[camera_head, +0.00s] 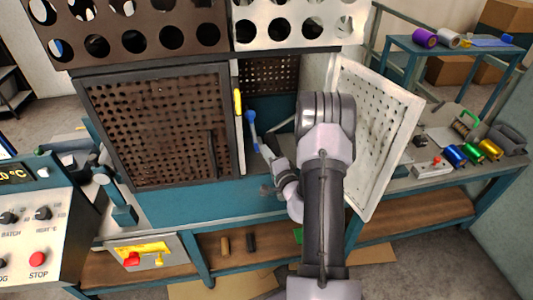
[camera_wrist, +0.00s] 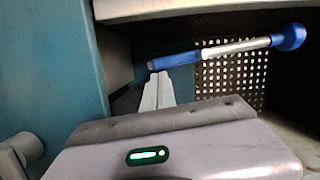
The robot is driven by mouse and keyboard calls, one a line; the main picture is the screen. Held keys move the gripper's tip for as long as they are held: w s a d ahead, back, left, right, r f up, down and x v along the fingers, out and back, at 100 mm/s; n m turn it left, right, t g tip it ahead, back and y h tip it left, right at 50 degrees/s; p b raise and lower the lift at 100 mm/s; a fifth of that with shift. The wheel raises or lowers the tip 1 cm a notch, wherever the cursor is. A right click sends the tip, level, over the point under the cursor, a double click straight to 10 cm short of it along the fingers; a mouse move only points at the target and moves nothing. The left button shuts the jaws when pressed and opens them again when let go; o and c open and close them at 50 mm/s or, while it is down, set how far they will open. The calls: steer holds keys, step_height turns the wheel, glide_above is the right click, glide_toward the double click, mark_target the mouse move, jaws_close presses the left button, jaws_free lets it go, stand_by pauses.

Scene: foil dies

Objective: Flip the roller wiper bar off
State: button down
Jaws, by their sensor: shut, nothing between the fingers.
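A bar with a pale metal middle, a blue sleeve and a round blue knob, likely the roller wiper bar (camera_head: 252,122), stands in the opening between the mesh doors, knob upward. In the wrist view the bar (camera_wrist: 235,47) lies nearly level, knob at right and sleeve at left. My gripper (camera_head: 266,152) reaches into the opening from the front right, near the bar's lower end. In the wrist view the closed fingertips (camera_wrist: 158,77) are just below the sleeve's left end. I cannot tell whether they touch it. The jaws are shut and empty.
A white perforated door (camera_head: 385,125) stands open at right, close to my arm. A control box (camera_head: 35,225) stands at front left. Foil rolls (camera_head: 472,150) lie on the right bench.

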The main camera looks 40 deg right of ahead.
steer(key=b, duration=0.1)
steer(key=a+f+m+b, duration=0.1)
steer(key=shift+w+a+b, duration=0.15)
steer(key=shift+w+b, duration=0.2)
steer(key=shift+b, duration=0.05)
steer(key=shift+r+m, duration=0.25)
steer(key=shift+m, duration=0.05)
